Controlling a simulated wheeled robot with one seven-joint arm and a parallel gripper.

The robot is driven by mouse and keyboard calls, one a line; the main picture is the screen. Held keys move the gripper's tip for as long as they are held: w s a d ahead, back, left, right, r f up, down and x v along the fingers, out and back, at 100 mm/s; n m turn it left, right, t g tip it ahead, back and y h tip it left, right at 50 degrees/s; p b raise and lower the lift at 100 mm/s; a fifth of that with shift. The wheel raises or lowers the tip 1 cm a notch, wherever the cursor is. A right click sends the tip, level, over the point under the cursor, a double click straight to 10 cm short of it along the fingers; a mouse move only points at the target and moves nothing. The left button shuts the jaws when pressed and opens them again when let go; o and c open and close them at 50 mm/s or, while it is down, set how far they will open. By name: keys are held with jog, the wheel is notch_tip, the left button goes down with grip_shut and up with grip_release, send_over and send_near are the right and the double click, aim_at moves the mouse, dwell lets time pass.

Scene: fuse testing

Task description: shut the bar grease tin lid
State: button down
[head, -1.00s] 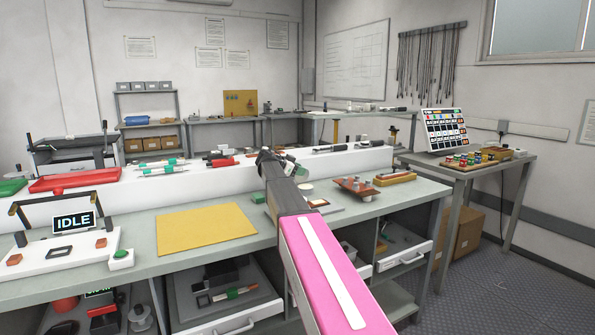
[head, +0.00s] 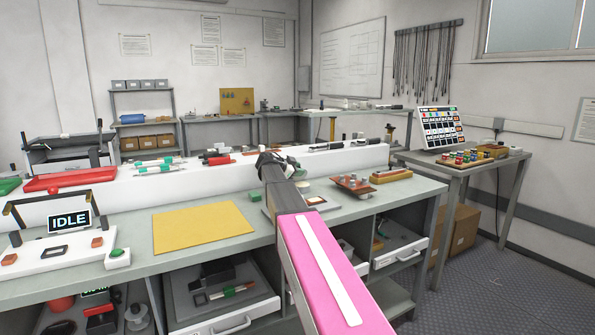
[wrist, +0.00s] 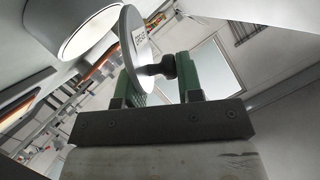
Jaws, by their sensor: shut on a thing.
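In the wrist view, my gripper (wrist: 161,72) has its green fingers shut on the dark knob of a round grey lid (wrist: 138,42). The lid carries a small white label and stands on edge to the camera. A grey cylindrical tin with a pale round face (wrist: 95,28) is at the upper left, apart from the lid. In the head view, my gripper (head: 281,164) is above the right part of the workbench, with the lid (head: 298,171) small beside it. My arm hides part of the bench there.
A yellow mat (head: 200,226) lies left of my arm. A brown rack with small posts (head: 351,187) and a wooden block (head: 391,176) stand to the right. A white raised ledge (head: 230,176) runs along the back. Drawers stand open below the bench (head: 400,253).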

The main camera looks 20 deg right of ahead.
jog(key=shift+w+a+r, duration=0.1)
jog(key=shift+w, duration=0.1)
jog(key=c, duration=0.9)
grip_release()
jog(key=shift+s, duration=0.1)
jog(key=v, duration=1)
jog(key=shift+s+a+r, duration=0.1)
jog(key=shift+a, duration=0.25)
jog(key=shift+c, duration=0.2)
